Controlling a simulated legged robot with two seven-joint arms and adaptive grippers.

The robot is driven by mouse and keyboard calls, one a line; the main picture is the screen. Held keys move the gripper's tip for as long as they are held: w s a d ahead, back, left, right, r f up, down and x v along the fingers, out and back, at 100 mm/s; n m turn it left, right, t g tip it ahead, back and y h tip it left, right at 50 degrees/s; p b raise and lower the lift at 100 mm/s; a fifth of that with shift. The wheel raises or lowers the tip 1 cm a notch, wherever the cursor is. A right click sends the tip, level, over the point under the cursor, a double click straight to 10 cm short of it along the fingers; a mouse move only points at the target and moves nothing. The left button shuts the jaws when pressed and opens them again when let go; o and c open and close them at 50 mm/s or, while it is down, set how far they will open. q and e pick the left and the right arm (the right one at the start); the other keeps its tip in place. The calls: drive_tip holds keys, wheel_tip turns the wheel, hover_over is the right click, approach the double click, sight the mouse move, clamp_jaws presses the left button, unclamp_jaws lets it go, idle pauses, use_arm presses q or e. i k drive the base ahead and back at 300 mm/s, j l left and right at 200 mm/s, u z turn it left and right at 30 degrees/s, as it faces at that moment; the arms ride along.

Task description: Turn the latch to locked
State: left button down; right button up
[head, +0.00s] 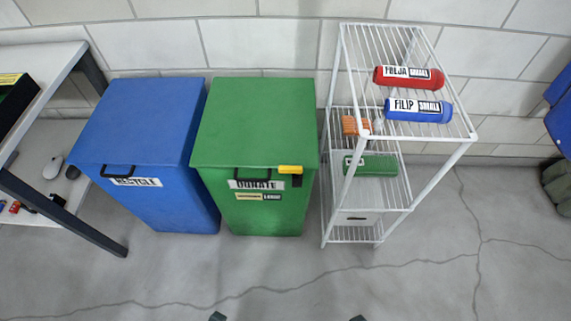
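A yellow latch handle (290,169) sits at the front right of the green bin (250,130), just under its lid. The handle lies roughly level, with a dark part (297,180) below its right end. The lid looks closed. Two small dark tips, which look like the ends of my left gripper (217,316) and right gripper (357,318), just enter at the bottom edge, far below the latch and apart from it. Their fingers are mostly cut off, so whether they are open or shut does not show.
A blue bin (140,125) stands left of the green one. A white wire shelf (345,215) with red (408,77) and blue (418,109) rolls stands close on the right. A table (60,55) is at far left. The cracked floor (270,280) in front is clear.

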sight(291, 170)
drive_tip(key=i+l, duration=0.4)
drive_tip(key=i, duration=0.15)
drive_tip(key=i+l, duration=0.4)
drive_tip(key=i+u, duration=0.05)
drive_tip(key=i, duration=0.05)
